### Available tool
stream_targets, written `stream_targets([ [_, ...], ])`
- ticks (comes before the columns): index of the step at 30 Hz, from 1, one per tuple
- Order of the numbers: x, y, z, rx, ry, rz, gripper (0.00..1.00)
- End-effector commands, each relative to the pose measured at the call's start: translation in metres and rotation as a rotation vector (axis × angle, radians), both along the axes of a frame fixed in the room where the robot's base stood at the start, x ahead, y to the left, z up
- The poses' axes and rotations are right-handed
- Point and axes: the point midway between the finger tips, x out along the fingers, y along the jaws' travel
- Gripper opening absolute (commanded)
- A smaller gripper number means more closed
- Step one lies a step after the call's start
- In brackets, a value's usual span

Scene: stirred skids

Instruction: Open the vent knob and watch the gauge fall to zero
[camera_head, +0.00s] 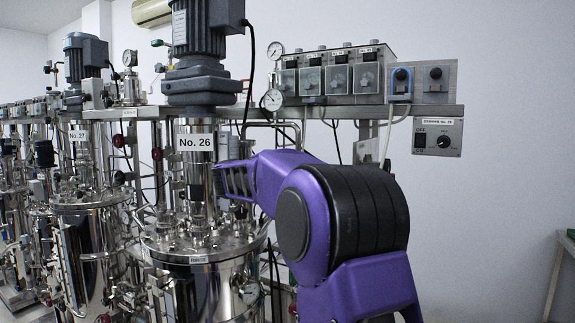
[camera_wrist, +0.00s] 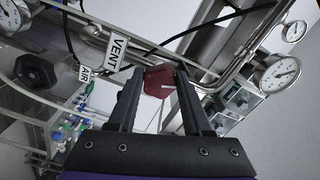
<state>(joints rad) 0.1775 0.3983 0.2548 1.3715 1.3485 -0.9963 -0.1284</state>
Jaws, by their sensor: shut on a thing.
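The vent knob (camera_wrist: 158,82) is a dark red knob with a white line on it. It sits beside the white VENT label (camera_wrist: 118,47) in the wrist view. My gripper (camera_wrist: 155,72) is shut on it, with one black finger on each side. In the head view my purple arm reaches left to the No. 26 vessel, and the fingertips and knob cannot be made out there. A round white gauge (camera_wrist: 280,74) shows at the right of the wrist view, with a second gauge (camera_wrist: 295,31) above it. Their readings are too small to tell.
A black knob (camera_wrist: 35,70) is near the AIR label (camera_wrist: 85,73). Steel pipes and a black cable run close around my fingers. In the head view, the No. 26 vessel (camera_head: 205,258) and a shelf of pump units (camera_head: 338,78) crowd the left and middle.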

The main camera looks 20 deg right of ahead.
Motion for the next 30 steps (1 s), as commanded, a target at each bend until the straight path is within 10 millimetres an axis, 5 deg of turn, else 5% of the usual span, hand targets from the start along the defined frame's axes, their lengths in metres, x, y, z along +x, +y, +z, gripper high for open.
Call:
stream_targets([
  [16,-0.0002,-0.0003,-0.0008,-0.015,0.022,-0.002,0.00],
  [17,-0.0002,-0.0003,-0.0008,-0.015,0.022,-0.002,0.51],
  [21,-0.0002,-0.0002,-0.0008,-0.015,0.021,0.000,0.77],
  [30,-0.0003,0.0003,-0.0003,-0.016,0.020,0.000,0.80],
])
